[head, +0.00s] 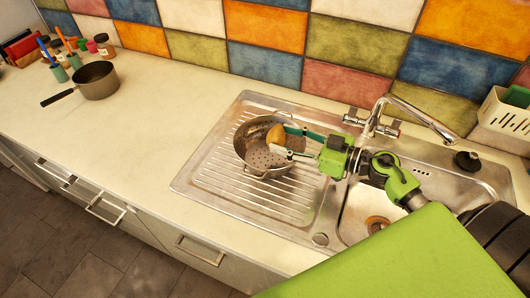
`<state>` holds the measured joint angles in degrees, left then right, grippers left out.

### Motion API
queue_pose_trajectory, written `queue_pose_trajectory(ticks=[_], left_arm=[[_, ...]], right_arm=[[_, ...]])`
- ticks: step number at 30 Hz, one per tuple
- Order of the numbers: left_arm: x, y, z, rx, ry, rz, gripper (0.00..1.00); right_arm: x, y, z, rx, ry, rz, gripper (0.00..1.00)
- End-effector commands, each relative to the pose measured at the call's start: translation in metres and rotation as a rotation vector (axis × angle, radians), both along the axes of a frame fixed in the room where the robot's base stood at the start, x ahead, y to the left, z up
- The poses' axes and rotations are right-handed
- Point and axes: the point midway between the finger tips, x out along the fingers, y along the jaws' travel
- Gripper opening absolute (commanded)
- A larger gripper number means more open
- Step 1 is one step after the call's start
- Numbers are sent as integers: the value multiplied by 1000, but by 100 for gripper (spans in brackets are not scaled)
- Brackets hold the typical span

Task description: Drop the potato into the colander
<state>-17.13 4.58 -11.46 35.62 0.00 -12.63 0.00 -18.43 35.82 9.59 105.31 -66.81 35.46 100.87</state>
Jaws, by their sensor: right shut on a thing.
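The metal colander (252,163) stands on the ribbed drainboard of the sink. Its holes show in its near inner wall. The potato (276,133) is a small orange-brown lump over the colander's opening, near its right inner side. My right gripper (280,140) reaches in from the right above the colander's rim, with its fingertips at the potato and shut on it. I cannot tell how far the potato is above the colander's bottom. My left gripper is not in view.
The steel sink (356,228) has a bowl right of the drainboard and a faucet (418,115) behind. A white basket (503,118) stands at the far right. A saucepan (97,82) and several small bottles stand at the far left. The counter between is clear.

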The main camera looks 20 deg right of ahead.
Motion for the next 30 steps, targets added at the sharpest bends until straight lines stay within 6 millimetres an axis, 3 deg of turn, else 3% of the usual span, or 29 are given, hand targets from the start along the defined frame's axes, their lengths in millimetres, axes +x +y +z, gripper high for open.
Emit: queue_pose_trajectory(ticks=[2,3,5,18,30], left_arm=[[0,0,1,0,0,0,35],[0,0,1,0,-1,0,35],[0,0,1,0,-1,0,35],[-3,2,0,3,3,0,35],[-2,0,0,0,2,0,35]], right_arm=[[0,0,1,1,-1,0,24],[0,0,1,1,-1,0,55],[0,0,1,1,-1,0,66],[-5,-4,1,-1,1,-1,66],[-63,-46,10,-1,4,0,66]])
